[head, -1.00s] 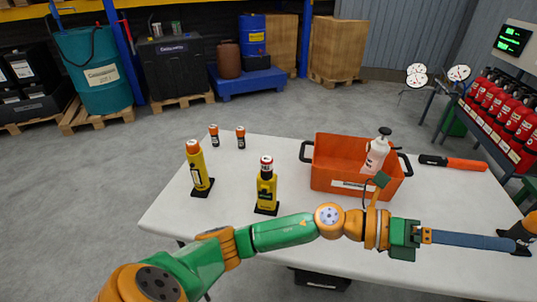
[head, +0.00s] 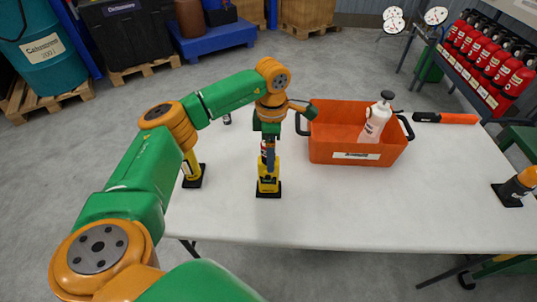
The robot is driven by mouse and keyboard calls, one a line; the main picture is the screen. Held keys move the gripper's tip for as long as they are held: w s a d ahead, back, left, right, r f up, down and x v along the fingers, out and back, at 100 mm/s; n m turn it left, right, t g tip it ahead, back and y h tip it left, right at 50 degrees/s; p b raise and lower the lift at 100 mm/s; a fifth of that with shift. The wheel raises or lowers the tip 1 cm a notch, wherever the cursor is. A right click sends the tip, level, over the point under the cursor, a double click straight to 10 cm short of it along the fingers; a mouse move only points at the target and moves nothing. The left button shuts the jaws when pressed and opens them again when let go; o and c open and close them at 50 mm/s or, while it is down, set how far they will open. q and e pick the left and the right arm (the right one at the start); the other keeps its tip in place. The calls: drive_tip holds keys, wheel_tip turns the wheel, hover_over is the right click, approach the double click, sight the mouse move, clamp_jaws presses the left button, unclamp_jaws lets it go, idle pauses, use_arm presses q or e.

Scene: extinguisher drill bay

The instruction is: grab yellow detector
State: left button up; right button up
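A yellow device with a black base (head: 268,184), which looks like the yellow detector, stands upright on the white table (head: 350,205), left of the orange crate. My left gripper (head: 269,160) points down at it, its dark fingers overlapping its upper part. The fingers are seen nearly edge-on, so I cannot tell whether they are open or closed, or touching it. The detector's top is mostly hidden behind the gripper. A second yellow item on a black base (head: 194,172) stands farther left, partly hidden by my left arm. My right gripper is out of view.
The orange crate (head: 330,148) holds a white pump bottle (head: 374,122). A black and orange tool (head: 446,118) lies behind it to the right. An orange-topped item on a black base (head: 515,187) stands at the right edge. The table's front middle is clear.

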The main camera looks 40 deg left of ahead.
use_arm(q)
drive_tip(key=shift+s+d+f, duration=0.2)
drive_tip(key=shift+d+f, duration=0.1)
drive_tip(key=shift+f, duration=0.25)
drive_tip(key=shift+s+a+f, duration=0.1)
drive_tip(key=shift+a+f, duration=0.4)
drive_tip(key=shift+a, duration=0.15)
drive_tip(key=shift+a+f, duration=0.1)
drive_tip(key=shift+a, duration=0.1)
drive_tip(key=shift+w+d, duration=0.1)
drive_tip(key=shift+w, duration=0.1)
drive_tip(key=c, duration=0.7)
drive_tip(key=shift+d, duration=0.1)
clamp_jaws()
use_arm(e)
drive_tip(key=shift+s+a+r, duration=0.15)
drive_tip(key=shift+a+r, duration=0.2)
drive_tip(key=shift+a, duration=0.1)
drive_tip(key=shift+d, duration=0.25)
